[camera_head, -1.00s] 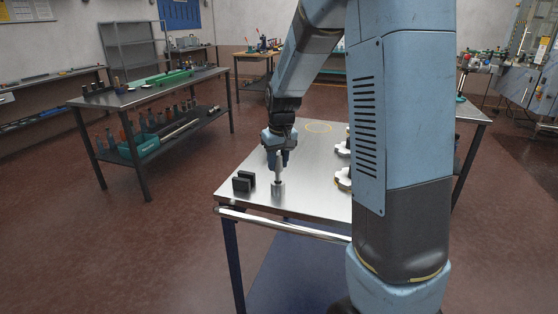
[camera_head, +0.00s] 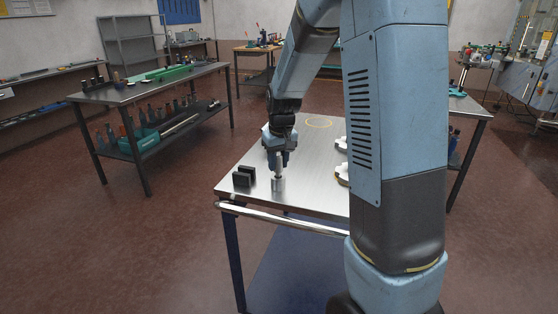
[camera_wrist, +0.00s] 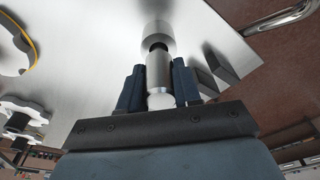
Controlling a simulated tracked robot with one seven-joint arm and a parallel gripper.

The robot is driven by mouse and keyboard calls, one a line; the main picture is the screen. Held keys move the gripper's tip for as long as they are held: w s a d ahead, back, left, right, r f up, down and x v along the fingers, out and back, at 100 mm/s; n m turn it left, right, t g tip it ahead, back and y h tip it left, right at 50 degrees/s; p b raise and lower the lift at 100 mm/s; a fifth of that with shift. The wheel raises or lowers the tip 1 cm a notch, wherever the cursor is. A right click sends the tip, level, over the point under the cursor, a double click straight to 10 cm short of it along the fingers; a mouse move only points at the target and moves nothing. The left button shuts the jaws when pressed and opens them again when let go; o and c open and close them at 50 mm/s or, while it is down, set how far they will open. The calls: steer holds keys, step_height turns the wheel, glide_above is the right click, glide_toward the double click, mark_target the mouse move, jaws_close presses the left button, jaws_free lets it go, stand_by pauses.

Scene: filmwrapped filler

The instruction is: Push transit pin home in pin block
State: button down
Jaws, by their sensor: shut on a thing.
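The transit pin is a pale metal cylinder (camera_wrist: 159,74) with a white end, held upright in my gripper (camera_wrist: 158,82); it also shows in the head view (camera_head: 279,165). My gripper's dark blue fingers are shut on it from both sides. The pin block looks to be the short grey metal cylinder (camera_wrist: 157,36) on the table, also in the head view (camera_head: 278,184). The pin is in line with it, and a dark narrow part shows where they meet. I cannot tell how deep the pin sits.
A black two-plate piece (camera_head: 244,176) stands just left of the block on the steel table (camera_head: 318,160). White knobbed pieces (camera_head: 343,174) lie to the right, partly behind my arm. A rail (camera_head: 275,223) runs along the front edge.

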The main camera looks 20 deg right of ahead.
steer(key=shift+f, duration=1.1)
steer(key=c, duration=0.7)
jaws_free()
steer(key=shift+o, duration=0.2)
steer(key=o, duration=0.4)
steer(key=shift+o, duration=0.2)
steer(key=shift+r, duration=3.95)
